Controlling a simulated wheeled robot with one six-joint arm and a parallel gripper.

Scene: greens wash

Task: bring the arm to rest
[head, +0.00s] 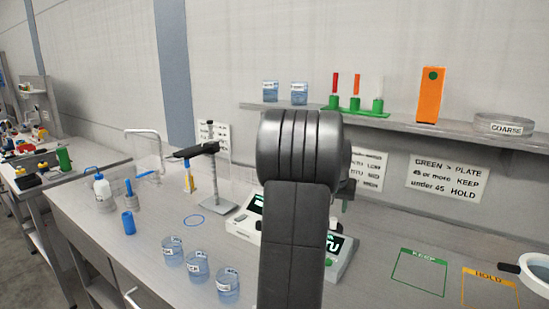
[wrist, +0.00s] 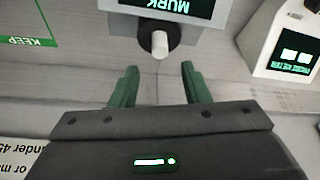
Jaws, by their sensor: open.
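My arm (head: 293,220) rises through the middle of the head view, upright in front of the bench. Just beyond the fingertips is a white knob (wrist: 160,44) with a dark round base, below a panel whose upside-down screen reads MURK (wrist: 170,5). I cannot tell how far the fingers are from the knob; a gap shows in the picture.
White instruments with lit screens (head: 341,252) stand on the bench (head: 150,262) behind my arm. Labelled jars (head: 197,265) stand left of it. The green KEEP square (head: 419,273) is empty. A shelf (head: 400,124) holds racked tubes (head: 355,104) and an orange block (head: 431,95).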

